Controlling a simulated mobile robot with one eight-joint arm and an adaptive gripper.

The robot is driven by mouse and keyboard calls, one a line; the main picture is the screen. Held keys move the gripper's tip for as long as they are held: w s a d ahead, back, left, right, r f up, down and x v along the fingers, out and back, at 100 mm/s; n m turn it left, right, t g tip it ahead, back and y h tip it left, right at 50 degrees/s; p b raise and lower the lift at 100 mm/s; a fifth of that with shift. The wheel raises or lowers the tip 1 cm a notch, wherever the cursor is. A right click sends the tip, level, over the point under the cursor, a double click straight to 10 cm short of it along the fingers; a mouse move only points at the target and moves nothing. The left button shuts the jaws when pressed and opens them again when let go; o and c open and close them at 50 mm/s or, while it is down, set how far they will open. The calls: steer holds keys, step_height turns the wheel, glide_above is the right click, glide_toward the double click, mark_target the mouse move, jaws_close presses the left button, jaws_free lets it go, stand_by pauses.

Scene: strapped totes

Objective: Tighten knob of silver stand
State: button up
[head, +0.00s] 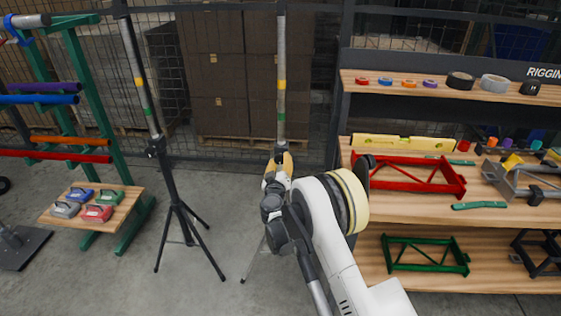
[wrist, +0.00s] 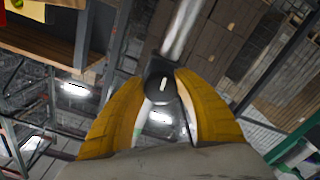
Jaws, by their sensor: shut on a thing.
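The silver stand (head: 281,60) rises in the middle of the head view, a pale pole with yellow and green bands. Its lower part is mostly hidden behind my arm; one leg shows near the floor. My gripper (head: 279,158) is at the pole's lower end. In the wrist view, the yellow fingers of my gripper (wrist: 161,92) are closed from both sides on a dark round knob (wrist: 160,80). The silver pole (wrist: 183,30) runs up and away from it. In the head view the knob is hidden by my gripper.
A black tripod stand (head: 170,185) with a banded pole stands just left. Further left is a green rack (head: 88,90) with coloured bars. A wooden shelf (head: 440,90) with tape rolls and red and green frames fills the right. Open floor lies between the stands and rack.

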stand_by(0.3)
steer(key=o, duration=1.2)
steer(key=s, duration=1.2)
steer(key=shift+a, duration=0.25)
